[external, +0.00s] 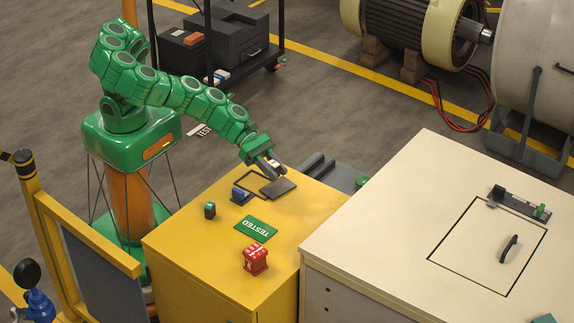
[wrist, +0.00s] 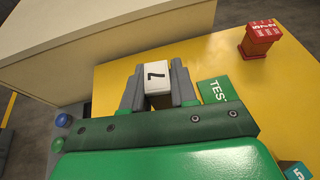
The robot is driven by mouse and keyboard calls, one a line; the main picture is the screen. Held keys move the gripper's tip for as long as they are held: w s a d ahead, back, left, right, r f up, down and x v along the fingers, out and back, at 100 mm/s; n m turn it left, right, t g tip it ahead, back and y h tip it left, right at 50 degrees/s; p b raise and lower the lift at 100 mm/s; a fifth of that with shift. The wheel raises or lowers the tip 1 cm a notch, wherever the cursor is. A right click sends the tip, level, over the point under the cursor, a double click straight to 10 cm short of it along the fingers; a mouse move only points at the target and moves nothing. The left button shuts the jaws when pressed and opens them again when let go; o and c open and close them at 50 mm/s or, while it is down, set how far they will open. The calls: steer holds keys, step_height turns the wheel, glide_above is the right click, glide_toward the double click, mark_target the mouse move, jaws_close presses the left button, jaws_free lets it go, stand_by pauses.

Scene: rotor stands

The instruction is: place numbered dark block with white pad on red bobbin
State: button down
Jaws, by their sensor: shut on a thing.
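My gripper (wrist: 157,88) is shut on a dark block (wrist: 158,76) whose white pad shows a black 7 in the wrist view. A finger stands on each side of the block. In the external view my gripper (external: 271,168) is over the far side of the yellow table top, and the block is mostly hidden by the fingers. The red bobbin (external: 255,260), with white markings on its top, stands near the front right edge of the table. It also shows at the top right of the wrist view (wrist: 261,40), apart from my gripper.
The yellow table (external: 190,240) also bears a green TESTED label (external: 256,229), a small teal block (external: 210,210), a blue item (external: 240,196) and a dark flat plate (external: 278,187). A cream cabinet (external: 400,220) stands close on the right.

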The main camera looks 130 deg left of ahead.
steer(key=w+d+f+m+g+h, duration=0.15)
steer(key=d+m+h, duration=0.25)
steer(key=d, duration=0.5)
steer(key=d+m+g+h, duration=0.3)
steer(key=d+m+h, duration=0.1)
steer(key=d, duration=0.6)
steer(key=s+r+m+g+h, duration=0.4)
steer(key=r+m+g, duration=0.4)
steer(key=r+g, duration=0.1)
glide_above(254, 251)
steer(key=shift+m, duration=0.3)
steer(key=shift+f, duration=6.3)
steer(key=shift+f, duration=0.15)
